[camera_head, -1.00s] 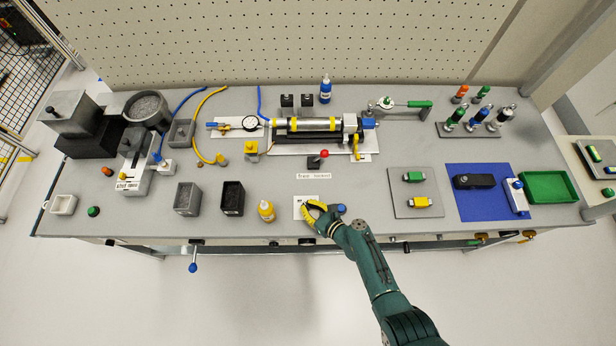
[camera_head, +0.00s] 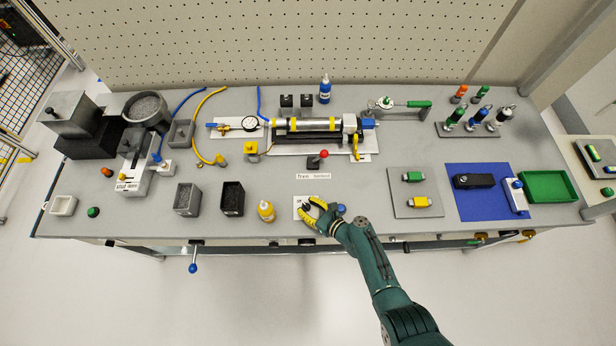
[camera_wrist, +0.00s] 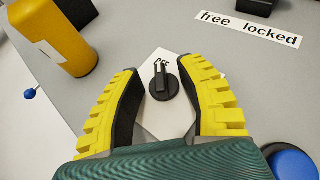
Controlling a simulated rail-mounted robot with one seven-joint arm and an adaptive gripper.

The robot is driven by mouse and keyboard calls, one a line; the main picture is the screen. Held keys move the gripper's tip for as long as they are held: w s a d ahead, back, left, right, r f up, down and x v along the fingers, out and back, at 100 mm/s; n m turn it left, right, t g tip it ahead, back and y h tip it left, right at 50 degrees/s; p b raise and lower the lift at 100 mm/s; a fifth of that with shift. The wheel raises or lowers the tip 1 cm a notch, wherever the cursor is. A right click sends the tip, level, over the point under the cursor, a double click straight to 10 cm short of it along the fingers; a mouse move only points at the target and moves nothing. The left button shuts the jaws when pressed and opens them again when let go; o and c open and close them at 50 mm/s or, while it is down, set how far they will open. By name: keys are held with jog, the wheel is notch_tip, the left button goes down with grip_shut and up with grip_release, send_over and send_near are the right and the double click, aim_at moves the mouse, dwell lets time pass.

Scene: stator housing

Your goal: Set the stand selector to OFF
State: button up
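The stand selector is a black round knob (camera_wrist: 164,84) with a raised bar, on a white plate (camera_wrist: 176,122) in the wrist view. Its bar runs roughly up-down in that view, with its upper end close to dark lettering that looks like "OFF" and is partly covered. My gripper (camera_wrist: 165,98) is open, with one yellow-ribbed finger on each side of the knob and a visible gap to both. In the head view, my gripper (camera_head: 308,207) is at the white plate (camera_head: 298,202) near the bench's front edge, and the fingers cover much of it.
A yellow bottle (camera_head: 266,211) stands left of my gripper. A blue round knob (camera_head: 341,209) is close on its right. Behind are a "free locked" label (camera_head: 314,176) and a red-tipped lever (camera_head: 322,154). A grey board (camera_head: 401,185) lies further right.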

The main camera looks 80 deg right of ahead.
jog(key=v, duration=1.2)
jog(key=shift+a, duration=0.1)
jog(key=shift+f, duration=0.1)
jog(key=shift+w, duration=0.1)
dwell(0.3)
